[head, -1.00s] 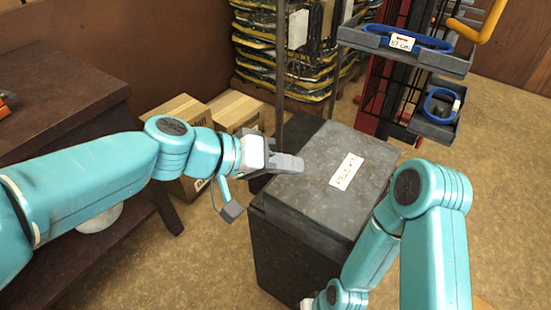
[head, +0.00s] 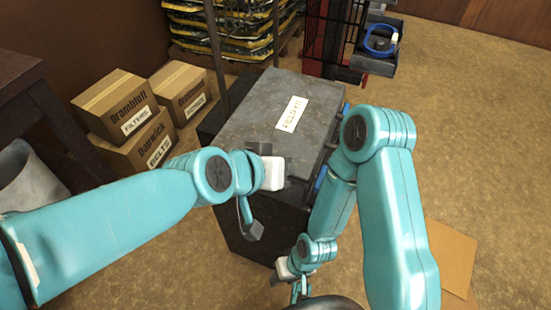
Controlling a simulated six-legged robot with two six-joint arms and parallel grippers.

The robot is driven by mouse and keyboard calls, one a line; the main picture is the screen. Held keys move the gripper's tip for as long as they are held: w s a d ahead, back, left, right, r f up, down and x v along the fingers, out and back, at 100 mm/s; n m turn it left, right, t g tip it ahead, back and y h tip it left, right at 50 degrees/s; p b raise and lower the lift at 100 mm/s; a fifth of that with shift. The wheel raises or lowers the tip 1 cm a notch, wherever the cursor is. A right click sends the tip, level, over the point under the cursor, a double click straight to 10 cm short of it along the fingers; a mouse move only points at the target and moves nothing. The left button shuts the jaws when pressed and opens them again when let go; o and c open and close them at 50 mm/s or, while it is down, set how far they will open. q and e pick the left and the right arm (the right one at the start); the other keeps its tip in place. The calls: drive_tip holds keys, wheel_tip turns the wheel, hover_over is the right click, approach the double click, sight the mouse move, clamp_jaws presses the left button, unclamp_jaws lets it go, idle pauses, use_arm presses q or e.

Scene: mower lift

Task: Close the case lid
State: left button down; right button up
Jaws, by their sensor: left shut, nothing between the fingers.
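The case (head: 250,105) is dark grey, with a white label (head: 291,114) on its lid. It stands on a black box (head: 240,222) in the middle of the head view. The lid looks flat and down over the case; my arms hide part of the near edge, so I cannot tell whether it is fully seated. Blue latches (head: 343,111) show on its right side.
Several cardboard boxes (head: 117,103) stand at left, beside a dark table (head: 20,80). A rack with a grey tray (head: 376,64) and stacked yellow-edged goods (head: 230,25) are behind. Flat cardboard (head: 450,258) lies at lower right.

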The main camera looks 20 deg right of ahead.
use_arm(q)
drive_tip(key=shift+s+d+f+b, duration=0.1)
drive_tip(key=shift+f+b, duration=0.1)
drive_tip(key=shift+f, duration=0.15)
drive_tip(key=shift+s+d+f+b, duration=0.1)
drive_tip(key=shift+f+b, duration=0.05)
drive_tip(key=shift+f, duration=0.2)
drive_tip(key=shift+s+f, duration=0.1)
drive_tip(key=shift+f, duration=0.05)
